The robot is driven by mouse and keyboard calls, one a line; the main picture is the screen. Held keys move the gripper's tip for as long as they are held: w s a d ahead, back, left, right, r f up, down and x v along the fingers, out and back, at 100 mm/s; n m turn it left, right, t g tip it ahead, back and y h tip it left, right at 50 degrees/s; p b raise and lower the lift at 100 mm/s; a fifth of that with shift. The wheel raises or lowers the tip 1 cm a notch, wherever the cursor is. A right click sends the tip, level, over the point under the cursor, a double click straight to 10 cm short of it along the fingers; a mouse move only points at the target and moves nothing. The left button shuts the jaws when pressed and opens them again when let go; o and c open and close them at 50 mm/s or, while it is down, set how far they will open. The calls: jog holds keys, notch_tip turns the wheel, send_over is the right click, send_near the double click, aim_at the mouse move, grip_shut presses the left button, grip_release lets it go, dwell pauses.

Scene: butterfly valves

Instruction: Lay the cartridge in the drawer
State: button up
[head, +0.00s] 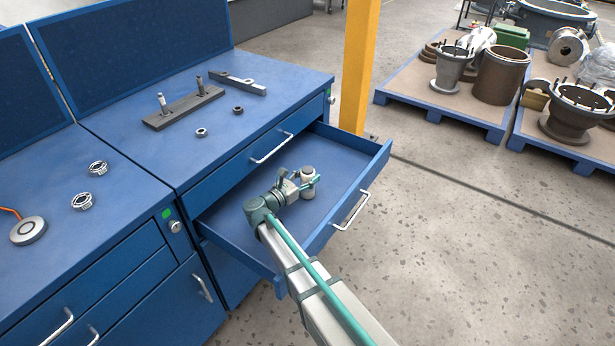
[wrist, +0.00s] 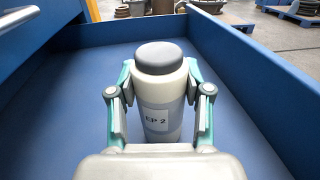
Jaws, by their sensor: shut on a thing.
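The cartridge (wrist: 159,92) is a white cylinder with a grey cap and a label reading "EP 2". In the wrist view it stands upright between the fingers of my gripper (wrist: 159,115), which is shut on it. In the head view the cartridge (head: 309,182) and my gripper (head: 306,184) are over the open drawer (head: 345,160), inside its walls. The drawer is blue, pulled out, and its floor looks otherwise bare. I cannot tell whether the cartridge's lower end touches the drawer floor; the gripper's body hides part of it.
The blue bench top (head: 180,130) above the drawer holds a dark block with two pins (head: 184,106), a grey bar (head: 237,83) and small rings. The drawer front has a silver handle (head: 351,211). A yellow post (head: 360,65) stands just behind the drawer. Pallets with valve parts stand far right.

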aim_at(302, 179)
jog(key=shift+f, duration=0.15)
jog(key=o, duration=1.3)
jog(key=shift+r+p, duration=0.3)
jog(key=shift+r, duration=0.05)
jog(key=b+v, duration=0.1)
jog(key=v, duration=0.4)
jog(key=shift+s+a+f, duration=0.15)
jog(key=shift+s+a, duration=0.05)
jog(key=shift+s, duration=0.05)
